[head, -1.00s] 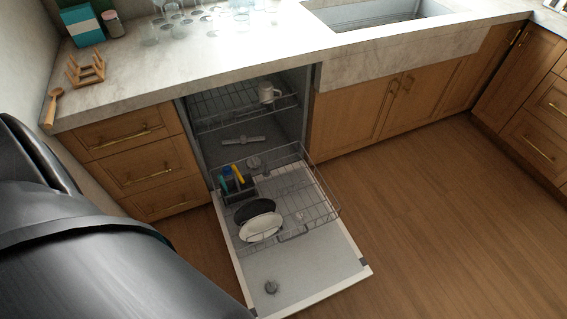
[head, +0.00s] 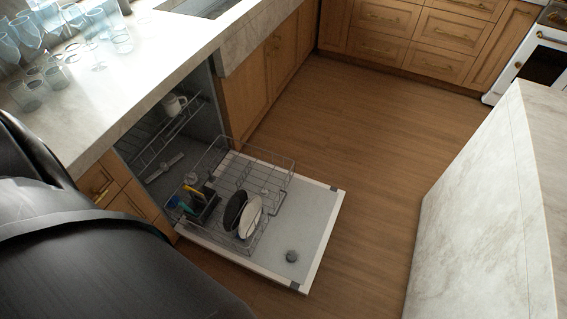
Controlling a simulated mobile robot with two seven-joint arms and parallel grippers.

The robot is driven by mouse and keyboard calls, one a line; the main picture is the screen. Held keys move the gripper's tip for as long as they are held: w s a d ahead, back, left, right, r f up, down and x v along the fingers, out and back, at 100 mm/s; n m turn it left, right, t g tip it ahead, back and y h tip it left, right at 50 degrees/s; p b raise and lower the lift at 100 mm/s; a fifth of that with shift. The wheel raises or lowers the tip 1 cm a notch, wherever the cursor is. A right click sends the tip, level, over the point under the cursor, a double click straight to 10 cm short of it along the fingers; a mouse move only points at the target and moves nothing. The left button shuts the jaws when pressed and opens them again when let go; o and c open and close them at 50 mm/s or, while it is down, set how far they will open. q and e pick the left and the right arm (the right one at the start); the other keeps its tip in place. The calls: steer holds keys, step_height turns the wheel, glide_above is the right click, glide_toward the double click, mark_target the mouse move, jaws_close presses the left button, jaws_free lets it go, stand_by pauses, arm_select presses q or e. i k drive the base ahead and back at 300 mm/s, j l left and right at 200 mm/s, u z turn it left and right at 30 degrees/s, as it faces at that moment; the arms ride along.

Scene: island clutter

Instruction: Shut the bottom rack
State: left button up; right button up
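The bottom rack (head: 266,175) of the dishwasher is pulled out over its lowered door (head: 318,212). It holds a dark plate (head: 234,209), a white plate (head: 250,216) and a cutlery basket (head: 204,207) with blue and yellow items. The dishwasher's inside is partly visible, with the upper rack (head: 165,139) inside and a white mug (head: 173,105) on it. A large black part of my arm fills the lower left. Neither of my grippers is in view.
A counter with several glasses (head: 121,42) is at upper left, with a sink (head: 205,7) beside it. A marble island (head: 480,215) stands at right, and a white oven (head: 535,62) at the far right. Wooden floor (head: 365,130) lies clear between dishwasher and island.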

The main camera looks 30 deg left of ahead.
mark_target(271, 215)
steer(key=j+z, duration=0.35)
steer(key=j, duration=0.15)
steer(key=j+z, duration=0.35)
steer(key=j, duration=0.2)
steer(key=j+z, duration=0.35)
steer(key=k+j, duration=0.05)
steer(key=j, duration=0.05)
